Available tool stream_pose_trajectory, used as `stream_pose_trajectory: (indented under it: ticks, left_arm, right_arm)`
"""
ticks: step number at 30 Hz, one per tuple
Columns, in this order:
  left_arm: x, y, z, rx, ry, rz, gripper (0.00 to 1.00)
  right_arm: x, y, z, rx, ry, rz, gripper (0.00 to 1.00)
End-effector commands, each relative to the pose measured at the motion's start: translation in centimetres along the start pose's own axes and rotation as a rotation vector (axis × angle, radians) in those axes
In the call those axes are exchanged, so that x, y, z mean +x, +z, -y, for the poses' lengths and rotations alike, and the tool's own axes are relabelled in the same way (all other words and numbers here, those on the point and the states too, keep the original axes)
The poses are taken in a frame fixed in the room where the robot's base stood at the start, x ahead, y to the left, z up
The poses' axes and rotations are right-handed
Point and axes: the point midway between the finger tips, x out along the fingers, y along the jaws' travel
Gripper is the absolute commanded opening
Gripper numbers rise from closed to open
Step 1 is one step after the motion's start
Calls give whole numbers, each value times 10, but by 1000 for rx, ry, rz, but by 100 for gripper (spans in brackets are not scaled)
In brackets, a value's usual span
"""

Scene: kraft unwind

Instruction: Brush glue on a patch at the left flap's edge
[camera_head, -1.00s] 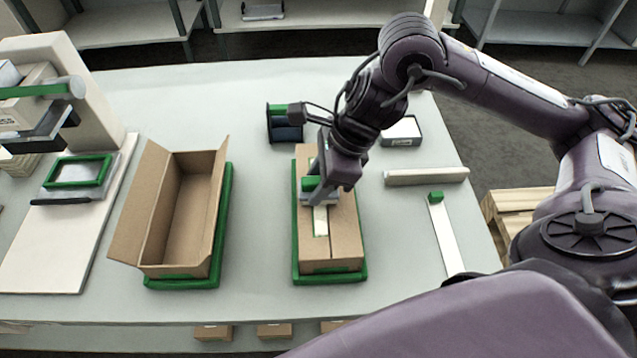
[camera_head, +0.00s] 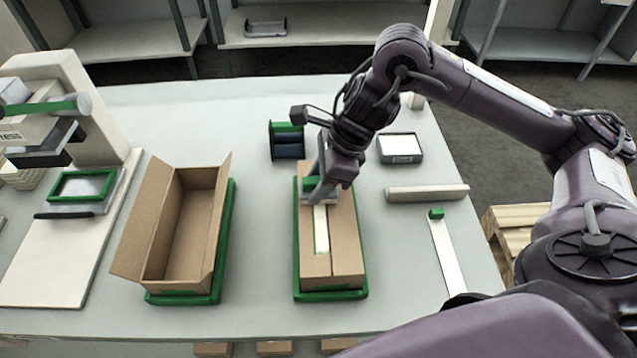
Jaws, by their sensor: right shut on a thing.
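A closed cardboard box (camera_head: 346,240) lies in a green tray (camera_head: 331,296) near the middle of the table. Its two top flaps meet along a lengthwise seam. A pale strip with a thin green outline (camera_head: 320,231) runs along the left flap (camera_head: 308,262), beside the seam. My right gripper (camera_head: 322,188) is shut on a small green-and-grey tool (camera_head: 312,186), low over the far part of the strip. I cannot tell whether the tool touches the flap. The arm and gripper hide the box's far end. My left gripper is not in view.
An open, empty box (camera_head: 185,225) stands in a green tray to the left. A press-like machine (camera_head: 75,140) is at far left. A dark spool holder (camera_head: 287,142), shallow box (camera_head: 401,148), grey bar (camera_head: 427,192) and white strip (camera_head: 448,256) surround the work. The table's front is clear.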

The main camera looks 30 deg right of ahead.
Motion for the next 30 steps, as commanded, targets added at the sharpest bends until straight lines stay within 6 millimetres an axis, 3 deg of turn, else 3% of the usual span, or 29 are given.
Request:
stream_pose_trajectory:
  ticks: [30]
  left_arm:
    - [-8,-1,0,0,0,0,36]
  right_arm:
    - [0,-1,40,1,0,-1,21]
